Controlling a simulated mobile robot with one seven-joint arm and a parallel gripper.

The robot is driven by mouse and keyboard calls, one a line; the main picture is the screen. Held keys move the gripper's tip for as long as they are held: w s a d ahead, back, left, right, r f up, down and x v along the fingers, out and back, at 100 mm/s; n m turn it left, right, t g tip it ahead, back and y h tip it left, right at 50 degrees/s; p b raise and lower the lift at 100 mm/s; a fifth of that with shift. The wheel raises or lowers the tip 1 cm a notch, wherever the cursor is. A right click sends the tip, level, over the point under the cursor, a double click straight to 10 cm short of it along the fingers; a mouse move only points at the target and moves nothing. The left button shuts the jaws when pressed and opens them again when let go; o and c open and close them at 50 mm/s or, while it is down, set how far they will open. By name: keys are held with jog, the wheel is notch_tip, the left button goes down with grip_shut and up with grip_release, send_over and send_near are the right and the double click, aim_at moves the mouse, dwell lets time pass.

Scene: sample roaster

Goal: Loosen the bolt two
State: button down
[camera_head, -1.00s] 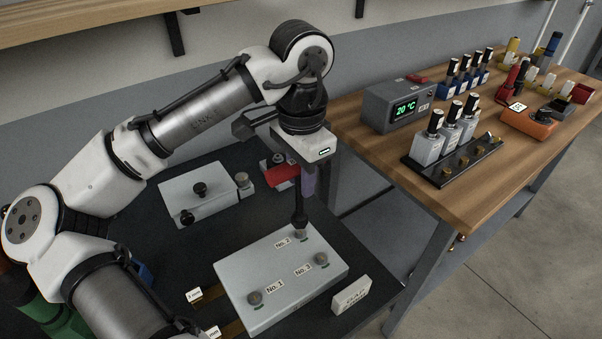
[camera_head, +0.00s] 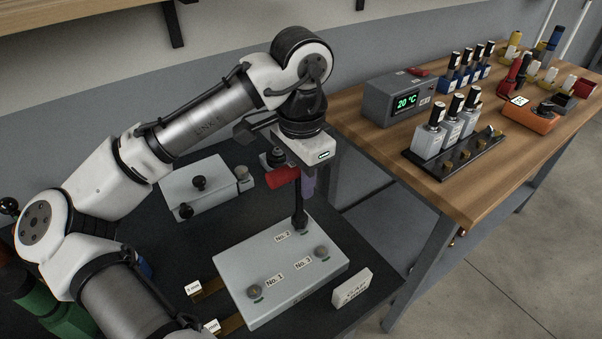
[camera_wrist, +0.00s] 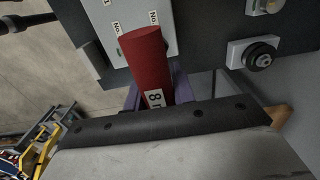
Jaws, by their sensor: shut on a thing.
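My gripper (camera_head: 306,184), with purple fingers, is shut on a red-handled tool (camera_head: 284,178). In the wrist view the red handle (camera_wrist: 146,62) bears a label starting with "8". The tool's black shaft (camera_head: 300,206) stands upright over the pale plate (camera_head: 240,268). Its lower end is at bolt two (camera_head: 304,232), beside the "No. 2" label, and hides most of that bolt. Whether the socket is fully seated on it I cannot tell. Bolt one (camera_head: 254,292) sits at the front left of the plate and bolt three (camera_head: 321,252) at the right.
A white sign block (camera_head: 352,288) stands right of the plate. Brass gauge strips (camera_head: 208,288) lie at its left. A second pale block with black knobs (camera_head: 205,188) is behind. A wooden bench (camera_head: 470,195) at the right holds a 20 °C box (camera_head: 395,103) and bottles.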

jog(key=shift+f, duration=0.45)
